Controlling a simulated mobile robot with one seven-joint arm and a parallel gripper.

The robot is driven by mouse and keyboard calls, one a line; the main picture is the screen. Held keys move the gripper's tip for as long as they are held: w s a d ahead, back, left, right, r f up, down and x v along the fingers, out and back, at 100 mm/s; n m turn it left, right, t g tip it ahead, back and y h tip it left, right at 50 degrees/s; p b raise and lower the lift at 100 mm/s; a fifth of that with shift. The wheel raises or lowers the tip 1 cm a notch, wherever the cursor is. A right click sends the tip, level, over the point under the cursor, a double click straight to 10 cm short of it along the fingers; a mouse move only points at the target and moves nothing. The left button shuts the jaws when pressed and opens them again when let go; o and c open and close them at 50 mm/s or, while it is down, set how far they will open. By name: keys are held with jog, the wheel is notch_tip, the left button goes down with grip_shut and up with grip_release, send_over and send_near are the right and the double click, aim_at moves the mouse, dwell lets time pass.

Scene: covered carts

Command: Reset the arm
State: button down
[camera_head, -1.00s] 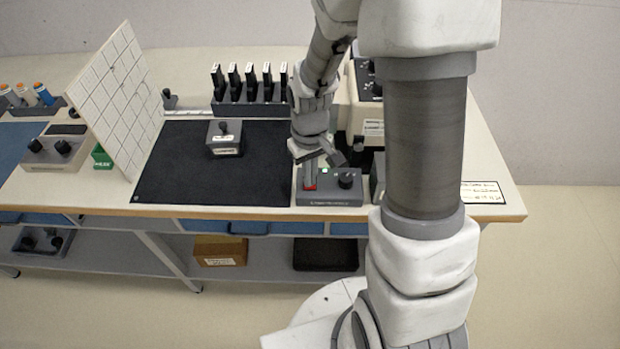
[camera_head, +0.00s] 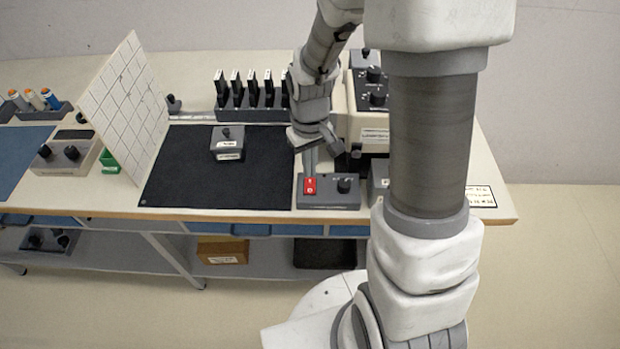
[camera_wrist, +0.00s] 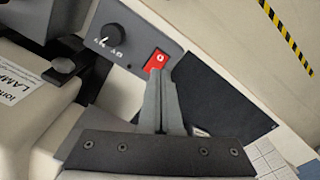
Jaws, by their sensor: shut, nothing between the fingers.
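My gripper (camera_head: 309,171) is shut and empty. Its fingertips are just above and behind the red rocker switch (camera_head: 310,186) on the small grey control box (camera_head: 328,202) at the bench's front edge. In the wrist view my gripper (camera_wrist: 160,75) points at the red switch (camera_wrist: 155,61), and its tips overlap the switch's lower edge in the picture. I cannot tell whether they touch. A black knob (camera_wrist: 111,35) sits beside the switch on the same box. My arm hides part of the bench to the right.
A black mat (camera_head: 200,185) carries a small grey block with a knob (camera_head: 227,143). A white gridded panel (camera_head: 125,105) stands left of it. A rack of black modules (camera_head: 250,108) stands behind. A beige lamp unit (camera_head: 368,122) stands close right of my gripper.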

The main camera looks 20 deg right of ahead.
jog(key=shift+r, duration=0.55)
jog(key=s+r+t, duration=0.2)
jog(key=s+r, duration=0.2)
jog(key=r, duration=0.3)
jog(key=s+r+m+t, duration=0.1)
jog(key=s+r, duration=0.4)
jog(key=r, duration=0.3)
jog(key=s+r+m+t, duration=0.1)
jog(key=s+r+t, duration=0.1)
jog(key=s+r, duration=0.3)
notch_tip(320, 180, up, 3)
jog(key=shift+f+t, duration=0.1)
jog(key=shift+t, duration=0.2)
